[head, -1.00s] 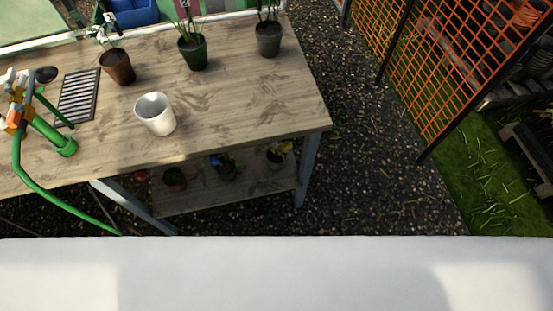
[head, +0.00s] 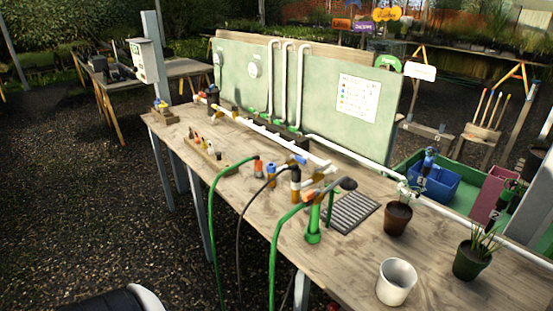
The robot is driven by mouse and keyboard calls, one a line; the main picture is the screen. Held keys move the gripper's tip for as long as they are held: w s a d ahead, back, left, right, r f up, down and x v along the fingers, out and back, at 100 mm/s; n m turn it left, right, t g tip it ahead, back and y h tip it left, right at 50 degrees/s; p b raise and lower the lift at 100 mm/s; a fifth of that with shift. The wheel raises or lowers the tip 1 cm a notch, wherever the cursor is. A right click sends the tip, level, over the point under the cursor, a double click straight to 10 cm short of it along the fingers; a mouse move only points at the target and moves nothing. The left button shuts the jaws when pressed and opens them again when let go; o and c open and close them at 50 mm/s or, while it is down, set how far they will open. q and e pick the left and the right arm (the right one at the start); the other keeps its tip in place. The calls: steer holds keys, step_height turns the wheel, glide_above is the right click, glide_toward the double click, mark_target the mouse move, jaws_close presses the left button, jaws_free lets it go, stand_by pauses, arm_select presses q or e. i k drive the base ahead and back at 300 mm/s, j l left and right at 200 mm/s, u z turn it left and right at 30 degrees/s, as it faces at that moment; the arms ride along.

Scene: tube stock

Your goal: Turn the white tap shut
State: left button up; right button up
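A white pipe (head: 270,135) with several fittings runs along the workbench (head: 345,255). At its near end is a cluster of small coloured fittings with a blue handle (head: 300,159), orange parts and a white piece (head: 327,167). The white piece may be the white tap, but it is too small to tell, and so is whether it is open or shut. Another pale fitting (head: 405,189) stands on the pipe behind the brown pot.
A green hose (head: 213,215) and others hang over the bench's front edge. A green stand (head: 313,225), a slotted grate (head: 352,213), a white cup (head: 396,282), a brown pot (head: 397,218) and a green plant pot (head: 472,260) stand there. A green panel (head: 310,85) rises behind.

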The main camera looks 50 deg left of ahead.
mark_target(327, 164)
steer(key=u, duration=1.15)
steer(key=i+j+z, duration=0.5)
steer(key=k+l, duration=0.05)
steer(key=l, duration=0.05)
